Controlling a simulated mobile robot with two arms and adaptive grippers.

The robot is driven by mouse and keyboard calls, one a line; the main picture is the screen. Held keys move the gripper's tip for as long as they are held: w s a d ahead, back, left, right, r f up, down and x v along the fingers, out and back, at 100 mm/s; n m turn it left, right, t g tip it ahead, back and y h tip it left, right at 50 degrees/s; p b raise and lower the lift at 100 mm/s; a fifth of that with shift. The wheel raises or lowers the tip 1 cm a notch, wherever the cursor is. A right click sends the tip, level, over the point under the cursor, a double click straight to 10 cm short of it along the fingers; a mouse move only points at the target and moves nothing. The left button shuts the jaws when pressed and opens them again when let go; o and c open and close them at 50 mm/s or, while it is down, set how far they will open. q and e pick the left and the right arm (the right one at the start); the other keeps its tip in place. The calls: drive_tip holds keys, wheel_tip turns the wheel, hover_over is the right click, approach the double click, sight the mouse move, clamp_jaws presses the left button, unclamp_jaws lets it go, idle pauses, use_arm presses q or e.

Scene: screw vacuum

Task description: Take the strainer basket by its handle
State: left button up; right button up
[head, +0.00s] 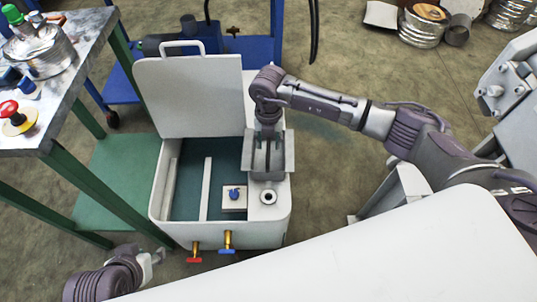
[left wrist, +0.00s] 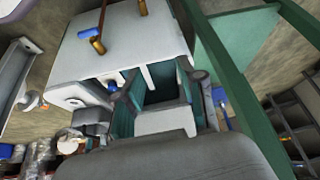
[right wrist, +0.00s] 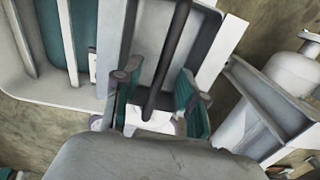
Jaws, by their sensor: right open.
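The strainer basket (head: 284,152) is a grey, flared box on the right side of the open white tank. Its handle, a dark bar (right wrist: 168,55), runs between the two fingers of my right gripper (right wrist: 156,92) in the right wrist view. Those fingers are apart, with teal pads, one on each side of the bar. In the head view my right gripper (head: 268,150) points down over the basket, and the hand hides part of it. My left gripper (head: 152,259) is at the lower left, outside the tank; its fingers (left wrist: 160,82) are apart in the left wrist view.
The white tank (head: 277,227) has a raised lid (head: 190,95), with red (head: 194,260) and blue (head: 227,250) valve handles in front. A workbench (head: 90,55) with green legs stands at left. Metal ducts (head: 420,30) lie on the floor at upper right.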

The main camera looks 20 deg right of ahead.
drive_tip(key=shift+f, duration=0.75)
use_arm(q)
drive_tip(key=shift+w+d+r+t, duration=0.2)
drive_tip(key=shift+w+t, duration=0.05)
drive_tip(key=shift+w, duration=0.2)
drive_tip(key=shift+w+d+r+t, duration=0.15)
drive_tip(key=shift+w+t, duration=0.1)
drive_tip(key=shift+w, duration=0.2)
use_arm(e)
clamp_jaws()
